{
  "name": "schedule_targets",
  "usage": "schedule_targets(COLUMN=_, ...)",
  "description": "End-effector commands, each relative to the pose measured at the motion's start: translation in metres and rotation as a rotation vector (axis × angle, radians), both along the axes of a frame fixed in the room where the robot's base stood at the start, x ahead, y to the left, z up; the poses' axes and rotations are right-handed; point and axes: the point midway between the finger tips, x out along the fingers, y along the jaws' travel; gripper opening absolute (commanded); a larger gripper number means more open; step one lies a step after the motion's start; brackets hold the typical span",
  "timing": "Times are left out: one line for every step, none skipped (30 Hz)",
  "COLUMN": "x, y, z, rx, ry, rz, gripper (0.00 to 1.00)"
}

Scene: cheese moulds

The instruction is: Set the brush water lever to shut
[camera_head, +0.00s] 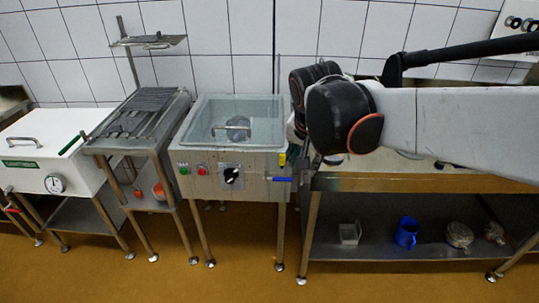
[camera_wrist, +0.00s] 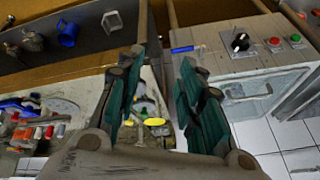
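A blue lever (camera_head: 282,179), which looks like the brush water lever, lies about level at the lower right of the steel basin unit's front (camera_head: 236,185). It also shows as a short blue bar near the top of the wrist view (camera_wrist: 184,49). My gripper (camera_wrist: 158,75) is open, with two dark green padded fingers apart and nothing seen between them. The lever shows beyond the fingers, near the right one, with no contact seen. In the head view, my arm hides most of the gripper. Any label for the lever's positions is too small to read.
The basin unit has a black knob (camera_head: 231,175), a red button (camera_head: 202,171) and a green one (camera_head: 183,170). A cluttered table stands to its right, with a blue jug (camera_head: 406,232) on its lower shelf. A ribbed steel rack (camera_head: 140,118) stands to its left.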

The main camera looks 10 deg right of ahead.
Motion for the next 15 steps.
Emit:
schedule_targets(x=0.016, y=0.003, z=0.003, rx=0.007, ry=0.010, rz=-0.045, gripper=0.35)
schedule_targets(x=0.024, y=0.004, z=0.003, rx=0.011, ry=0.014, rz=-0.077, gripper=0.35)
schedule_targets(x=0.034, y=0.006, z=0.002, rx=0.017, ry=0.021, rz=-0.119, gripper=0.35)
schedule_targets(x=0.042, y=0.007, z=0.001, rx=0.021, ry=0.026, rz=-0.151, gripper=0.35)
schedule_targets(x=0.050, y=0.008, z=0.000, rx=0.024, ry=0.030, rz=-0.183, gripper=0.35)
schedule_targets(x=0.060, y=0.010, z=-0.002, rx=0.027, ry=0.035, rz=-0.227, gripper=0.35)
schedule_targets(x=0.067, y=0.011, z=-0.003, rx=0.031, ry=0.038, rz=-0.258, gripper=0.35)
schedule_targets(x=0.075, y=0.013, z=-0.006, rx=0.033, ry=0.040, rz=-0.289, gripper=0.35)
schedule_targets(x=0.085, y=0.015, z=-0.009, rx=0.035, ry=0.044, rz=-0.332, gripper=0.35)
schedule_targets(x=0.092, y=0.017, z=-0.011, rx=0.037, ry=0.045, rz=-0.366, gripper=0.35)
schedule_targets(x=0.099, y=0.018, z=-0.014, rx=0.038, ry=0.047, rz=-0.398, gripper=0.35)
schedule_targets(x=0.109, y=0.020, z=-0.018, rx=0.040, ry=0.047, rz=-0.442, gripper=0.35)
schedule_targets(x=0.116, y=0.022, z=-0.022, rx=0.040, ry=0.048, rz=-0.475, gripper=0.35)
schedule_targets(x=0.122, y=0.024, z=-0.025, rx=0.040, ry=0.048, rz=-0.509, gripper=0.35)
schedule_targets(x=0.132, y=0.027, z=-0.031, rx=0.041, ry=0.047, rz=-0.552, gripper=0.35)
